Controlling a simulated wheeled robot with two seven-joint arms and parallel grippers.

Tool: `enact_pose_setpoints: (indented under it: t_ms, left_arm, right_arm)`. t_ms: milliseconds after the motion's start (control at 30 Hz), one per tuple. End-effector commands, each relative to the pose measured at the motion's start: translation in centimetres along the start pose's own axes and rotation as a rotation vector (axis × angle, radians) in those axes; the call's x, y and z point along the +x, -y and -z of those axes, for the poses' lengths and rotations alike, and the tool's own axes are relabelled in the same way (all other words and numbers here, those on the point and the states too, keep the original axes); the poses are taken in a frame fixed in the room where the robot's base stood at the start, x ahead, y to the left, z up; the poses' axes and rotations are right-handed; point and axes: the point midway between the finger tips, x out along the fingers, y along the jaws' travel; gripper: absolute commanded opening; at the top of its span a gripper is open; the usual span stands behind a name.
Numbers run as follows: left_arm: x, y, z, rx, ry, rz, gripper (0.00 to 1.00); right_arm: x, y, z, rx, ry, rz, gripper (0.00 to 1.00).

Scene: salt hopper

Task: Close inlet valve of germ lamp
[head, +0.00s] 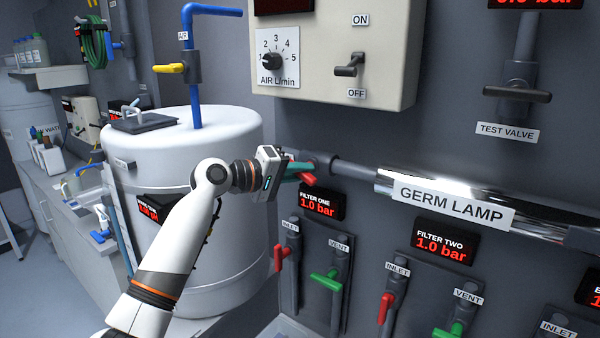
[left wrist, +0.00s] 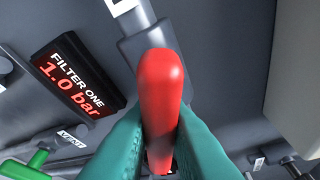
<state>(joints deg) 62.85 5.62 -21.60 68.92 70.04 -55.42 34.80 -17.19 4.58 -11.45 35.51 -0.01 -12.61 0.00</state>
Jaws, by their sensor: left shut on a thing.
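The germ lamp (head: 450,203) is a shiny horizontal tube with a white label on the grey wall. At its left end a pipe runs to a grey valve body (head: 318,162), and a red valve handle (head: 309,181) shows there. My left gripper (head: 298,170) reaches this valve from the left. In the left wrist view its teal fingers (left wrist: 160,132) are shut on the red handle (left wrist: 161,85), one on each side. The handle's rounded end shows above the fingers, in front of the grey valve body (left wrist: 158,42). My right gripper is out of view.
Below are the "FILTER ONE" display (head: 321,205) and the "FILTER TWO" display (head: 443,242), with red inlet and green vent handles under them. A white tank (head: 235,250) stands behind my left arm. A beige control box (head: 390,85) hangs above the valve.

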Motion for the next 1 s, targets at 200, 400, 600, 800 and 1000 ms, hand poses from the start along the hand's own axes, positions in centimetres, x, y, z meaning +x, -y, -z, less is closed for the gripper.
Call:
enact_pose_setpoints:
  t_ms: [200,400,600,800,1000]
  left_arm:
    - [0.0,0.0,0.1,0.193,-0.003,-0.083,0.00]
    - [0.0,0.0,0.1,0.369,-0.003,-0.157,0.00]
    - [0.0,-0.1,0.1,0.545,-0.005,-0.230,0.00]
    - [0.0,-0.1,0.1,0.714,-0.006,-0.301,0.00]
    - [0.0,-0.1,0.1,0.858,-0.006,-0.359,0.00]
  right_arm:
    - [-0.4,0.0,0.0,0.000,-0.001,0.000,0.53]
    - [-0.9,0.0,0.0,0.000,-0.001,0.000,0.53]
    - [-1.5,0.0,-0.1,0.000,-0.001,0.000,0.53]
    - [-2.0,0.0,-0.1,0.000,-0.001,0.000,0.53]
    - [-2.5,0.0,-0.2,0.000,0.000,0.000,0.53]
